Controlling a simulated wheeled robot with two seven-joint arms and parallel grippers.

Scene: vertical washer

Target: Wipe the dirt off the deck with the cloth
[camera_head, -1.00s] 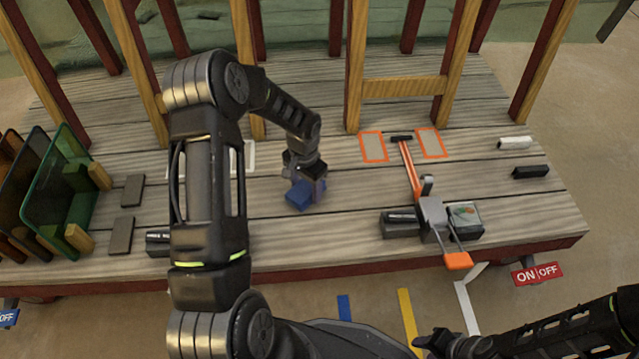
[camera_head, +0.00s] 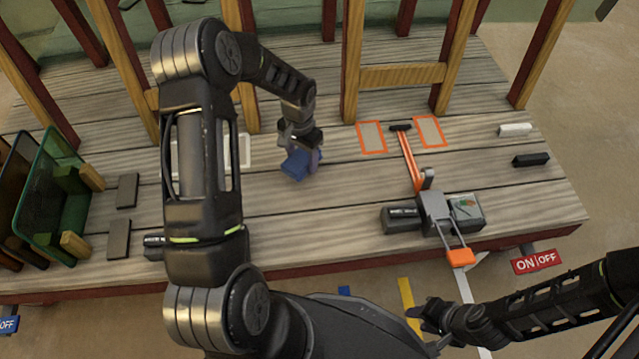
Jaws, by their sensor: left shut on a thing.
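The deck (camera_head: 330,205) is a platform of grey wooden planks. My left gripper (camera_head: 300,150) points down at the middle of the deck and is shut on a blue cloth (camera_head: 294,166). The cloth is at or very near the planks; I cannot tell how firmly it touches. No clear dirt patch shows; my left arm hides part of the deck to the left of the cloth. My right gripper (camera_head: 432,318) is off the deck's front edge at the lower right, small and dark; its jaws are not clear.
An orange-handled tool (camera_head: 432,212) and dark boxes (camera_head: 400,219) stand right of the cloth. Orange-framed plates (camera_head: 371,138) lie behind. Wooden posts (camera_head: 350,60) rise at the back. A green bin (camera_head: 62,195) stands at the left. Planks between cloth and front edge are clear.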

